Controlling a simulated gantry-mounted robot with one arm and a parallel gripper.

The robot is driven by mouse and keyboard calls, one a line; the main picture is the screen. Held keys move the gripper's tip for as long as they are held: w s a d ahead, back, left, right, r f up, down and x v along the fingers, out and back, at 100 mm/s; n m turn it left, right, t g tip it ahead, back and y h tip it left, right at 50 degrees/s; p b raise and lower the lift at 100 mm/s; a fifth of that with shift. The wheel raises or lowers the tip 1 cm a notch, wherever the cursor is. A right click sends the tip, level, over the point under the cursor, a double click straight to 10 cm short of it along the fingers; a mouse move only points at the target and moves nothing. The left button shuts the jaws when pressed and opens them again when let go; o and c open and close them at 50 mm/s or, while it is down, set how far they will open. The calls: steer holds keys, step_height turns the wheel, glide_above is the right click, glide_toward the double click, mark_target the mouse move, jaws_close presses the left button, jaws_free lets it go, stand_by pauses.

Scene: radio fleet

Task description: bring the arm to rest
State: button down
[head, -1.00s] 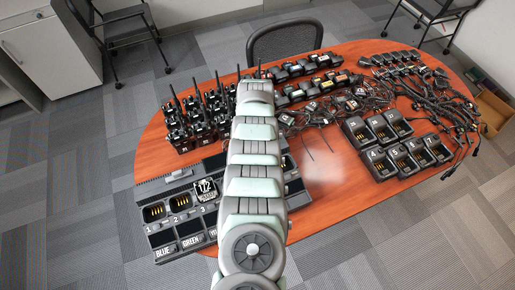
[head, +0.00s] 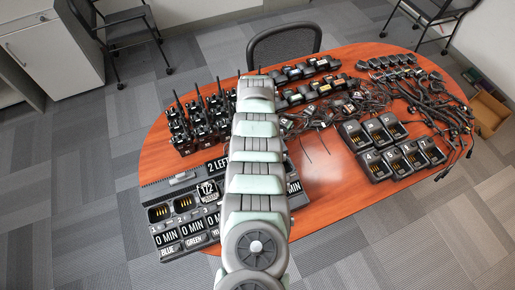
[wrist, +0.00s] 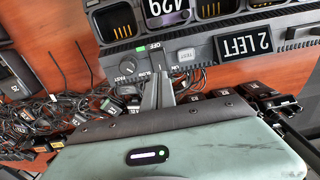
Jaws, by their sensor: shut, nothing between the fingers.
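My arm (head: 256,185) runs up the middle of the head view, over the near edge of the table, and hides my gripper there. In the wrist view my gripper (wrist: 158,88) is shut and empty. The station also shows in the head view (head: 168,189), partly behind my arm, with "0 MIN" and "2 LEFT" signs.
Upright radios (head: 195,125) stand at the table's left. Several chargers (head: 402,152), tangled cables (head: 430,100) and battery rows (head: 305,72) fill the right and back. Bare red-brown tabletop (head: 330,180) shows right of my arm. A chair (head: 285,40) stands behind the table.

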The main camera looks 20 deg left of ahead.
steer(key=shift+r+p, duration=0.55)
steer(key=shift+r, duration=0.35)
